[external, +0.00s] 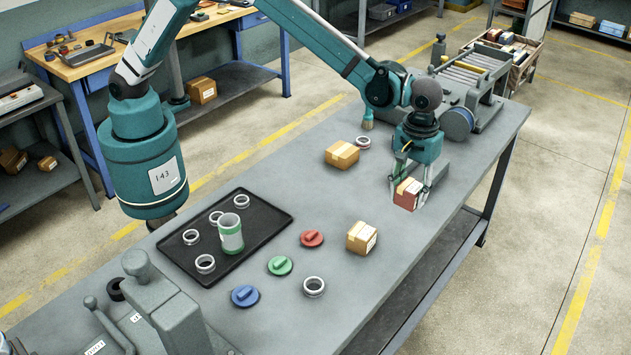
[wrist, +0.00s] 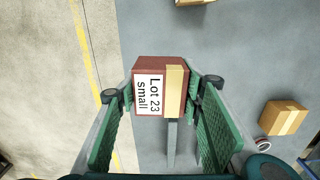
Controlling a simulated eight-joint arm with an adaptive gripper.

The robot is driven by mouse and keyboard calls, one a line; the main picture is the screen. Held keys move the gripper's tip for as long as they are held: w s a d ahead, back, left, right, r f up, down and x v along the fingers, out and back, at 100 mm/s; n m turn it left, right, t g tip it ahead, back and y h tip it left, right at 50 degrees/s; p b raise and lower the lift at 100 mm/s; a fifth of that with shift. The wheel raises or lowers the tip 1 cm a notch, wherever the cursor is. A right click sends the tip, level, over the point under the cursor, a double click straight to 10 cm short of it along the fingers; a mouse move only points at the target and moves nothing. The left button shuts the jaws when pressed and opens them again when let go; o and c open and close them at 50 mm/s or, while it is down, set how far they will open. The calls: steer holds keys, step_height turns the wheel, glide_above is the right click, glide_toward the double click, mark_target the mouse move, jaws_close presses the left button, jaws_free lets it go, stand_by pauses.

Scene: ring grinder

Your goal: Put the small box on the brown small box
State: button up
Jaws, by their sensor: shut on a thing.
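My gripper (external: 408,182) is shut on a dark red small box (external: 407,194) with a tan tape strip, near the table's right edge. In the wrist view the box (wrist: 160,87) sits between the green finger pads, and its white label reads "Lot 23 small". I cannot tell if it touches the table. One brown box (external: 342,154) lies to the left of my gripper, and it also shows at right in the wrist view (wrist: 283,118). Another brown box (external: 361,237) stands nearer the front, partly cut off at the top of the wrist view (wrist: 190,2). Both brown tops look bare.
A metal ring (external: 363,142) and a brush (external: 367,120) are beside the farther brown box. Red (external: 311,239), green (external: 280,265) and blue (external: 245,296) discs lie left of the nearer one. A black tray (external: 262,238) holds rings and a jar. A roller conveyor (external: 467,75) stands behind.

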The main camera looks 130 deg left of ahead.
steer(key=s+d+r+p, duration=0.2)
steer(key=s+d+r, duration=0.1)
steer(key=d, duration=0.3)
steer(key=s+d+r+p, duration=0.3)
steer(key=d, duration=0.4)
steer(key=shift+d, duration=0.25)
glide_above(362, 231)
steer(key=shift+f, duration=3.1)
steer(key=shift+f+p, duration=0.3)
steer(key=shift+f, duration=1.55)
steer(key=shift+f, duration=0.15)
